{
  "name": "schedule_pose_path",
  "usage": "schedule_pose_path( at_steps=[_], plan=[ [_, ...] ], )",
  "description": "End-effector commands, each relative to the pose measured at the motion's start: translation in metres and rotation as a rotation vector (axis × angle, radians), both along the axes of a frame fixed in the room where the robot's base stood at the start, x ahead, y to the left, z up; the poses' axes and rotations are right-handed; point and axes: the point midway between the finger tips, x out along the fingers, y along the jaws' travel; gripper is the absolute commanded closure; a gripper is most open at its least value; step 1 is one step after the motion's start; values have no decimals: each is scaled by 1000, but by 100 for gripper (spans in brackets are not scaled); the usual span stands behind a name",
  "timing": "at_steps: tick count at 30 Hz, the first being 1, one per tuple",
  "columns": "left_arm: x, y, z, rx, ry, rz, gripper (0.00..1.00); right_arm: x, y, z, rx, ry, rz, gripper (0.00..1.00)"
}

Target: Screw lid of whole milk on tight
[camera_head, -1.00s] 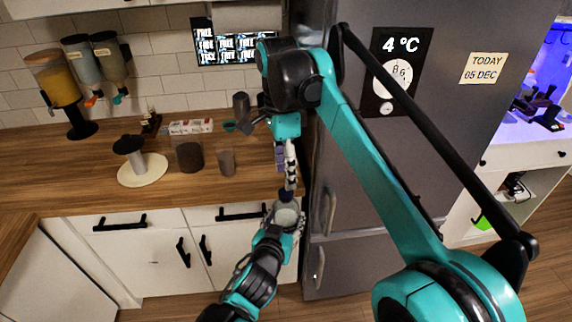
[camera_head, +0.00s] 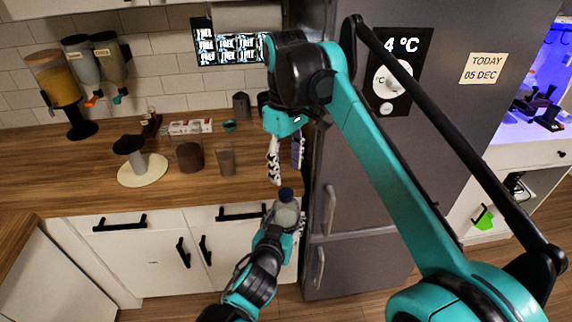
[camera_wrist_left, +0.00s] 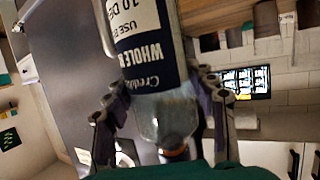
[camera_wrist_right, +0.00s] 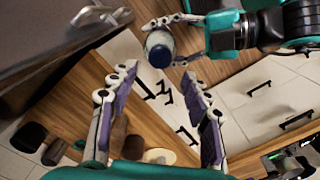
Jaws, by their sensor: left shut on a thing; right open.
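The grey fridge (camera_head: 355,190) stands close on the right. The wooden counter (camera_head: 80,165) behind carries a brown jar (camera_head: 189,158), a glass (camera_head: 225,160), a black-and-white stand (camera_head: 142,170) and dispensers (camera_head: 68,90). Cabinet drawers (camera_head: 160,222) lie below.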

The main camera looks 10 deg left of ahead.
Motion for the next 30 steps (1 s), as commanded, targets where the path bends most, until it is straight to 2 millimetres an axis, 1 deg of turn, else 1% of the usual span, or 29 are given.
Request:
schedule_pose_path(
  at_steps=[4,13,16,20,27,30],
  plan=[
    [0,0,0,0,-1,-1,100,0,0,1,3,-1,58,52],
    [0,0,0,0,-1,-1,100,0,0,0,2,-2,61,52],
    [0,0,0,0,-1,-1,100,0,0,-4,2,-2,61,52],
    [0,0,0,0,-1,-1,100,0,0,-19,2,-2,61,52],
    [0,0,0,0,-1,-1,100,-1,0,-57,2,-2,60,52],
    [0,0,0,0,-1,-1,100,-1,0,-68,2,-2,60,52]
  ],
)
